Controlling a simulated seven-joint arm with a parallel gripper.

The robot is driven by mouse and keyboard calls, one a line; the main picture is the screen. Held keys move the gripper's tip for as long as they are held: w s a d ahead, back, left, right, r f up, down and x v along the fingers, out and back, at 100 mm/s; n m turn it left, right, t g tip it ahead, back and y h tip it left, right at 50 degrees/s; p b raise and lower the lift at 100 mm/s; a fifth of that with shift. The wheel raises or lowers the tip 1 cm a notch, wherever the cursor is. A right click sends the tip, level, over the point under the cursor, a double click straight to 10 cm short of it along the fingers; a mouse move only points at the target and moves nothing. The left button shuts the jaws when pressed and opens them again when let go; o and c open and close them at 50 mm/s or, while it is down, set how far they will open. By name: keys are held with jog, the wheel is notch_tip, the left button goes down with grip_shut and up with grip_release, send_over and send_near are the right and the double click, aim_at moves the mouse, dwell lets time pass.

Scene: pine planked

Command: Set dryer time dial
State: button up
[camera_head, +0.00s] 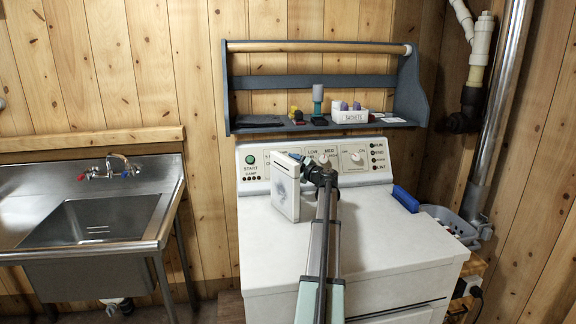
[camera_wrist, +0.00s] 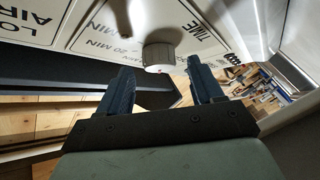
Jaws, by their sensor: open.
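The white dryer (camera_head: 395,235) stands in front of the plank wall, with a control panel along its back. The time dial (camera_wrist: 158,57) is a small pale round knob beside "TIME" and minute markings in the wrist view. My gripper (camera_wrist: 160,68) is open, its two dark fingertips on either side of the dial with visible gaps. I cannot tell how far the fingers reach along the knob. In the head view, my white wrist housing and arm hide the dial and fingertips.
The panel also has a green start button (camera_head: 250,159) and a right-hand knob (camera_head: 357,158). A blue-grey shelf (camera_head: 330,82) hangs above. A steel sink (camera_head: 95,220) stands left, and a blue brush (camera_head: 405,198) lies at the dryer's right edge.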

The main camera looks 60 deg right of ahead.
jog(key=shift+w+d, duration=0.1)
jog(key=shift+w, duration=0.45)
jog(key=shift+c, duration=0.2)
jog(key=c, duration=1)
jog(key=shift+a+f+m+h, duration=0.15)
jog(key=shift+a+m+h, duration=0.1)
jog(key=shift+m+h, duration=0.7)
jog(key=m+h, duration=0.2)
jog(key=m, duration=0.2)
jog(key=shift+w+h, duration=0.1)
jog(key=shift+h, duration=0.25)
jog(key=o, duration=1)
jog(key=shift+o, duration=0.2)
notch_tip(320, 180, up, 10)
